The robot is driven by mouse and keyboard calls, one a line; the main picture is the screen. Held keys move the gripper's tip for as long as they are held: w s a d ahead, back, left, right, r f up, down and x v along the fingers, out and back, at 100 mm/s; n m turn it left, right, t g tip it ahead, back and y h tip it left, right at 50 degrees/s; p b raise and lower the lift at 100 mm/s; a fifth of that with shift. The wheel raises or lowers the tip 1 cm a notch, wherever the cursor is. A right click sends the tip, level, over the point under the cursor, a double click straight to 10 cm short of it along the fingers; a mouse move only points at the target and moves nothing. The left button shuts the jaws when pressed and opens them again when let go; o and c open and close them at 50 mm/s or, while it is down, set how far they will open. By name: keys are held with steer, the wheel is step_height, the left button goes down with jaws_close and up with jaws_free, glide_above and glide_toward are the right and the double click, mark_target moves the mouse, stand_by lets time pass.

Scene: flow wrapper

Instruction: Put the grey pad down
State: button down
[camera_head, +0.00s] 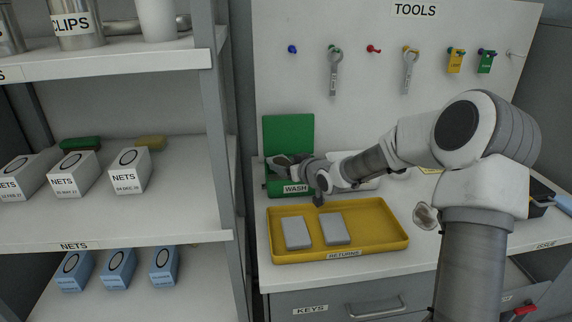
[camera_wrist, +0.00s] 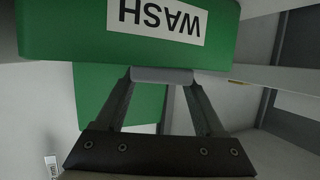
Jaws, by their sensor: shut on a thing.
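My gripper (camera_head: 283,161) is at the green WASH bin (camera_head: 290,190), at its opening, below the raised green back panel (camera_head: 288,132). In the wrist view my gripper (camera_wrist: 162,78) is shut on a grey pad (camera_wrist: 162,75), held between its fingertips. The pad lies close against the edge of the green bin (camera_wrist: 70,30), whose WASH label appears upside down. I cannot tell whether the pad touches the bin. In the head view the held pad is not clearly visible.
A yellow RETURNS tray (camera_head: 390,236) with two other grey pads (camera_head: 297,233) (camera_head: 334,228) stands in front of the bin. Shelves (camera_head: 180,205) with boxes of nets are at the left. A tool board (camera_head: 400,25) rises behind the bench. My arm spans the bench's right side.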

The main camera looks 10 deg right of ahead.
jaws_free()
steer(key=shift+r+p, duration=0.35)
steer(key=shift+r, duration=0.15)
steer(key=p+v, duration=0.3)
steer(key=v, duration=0.9)
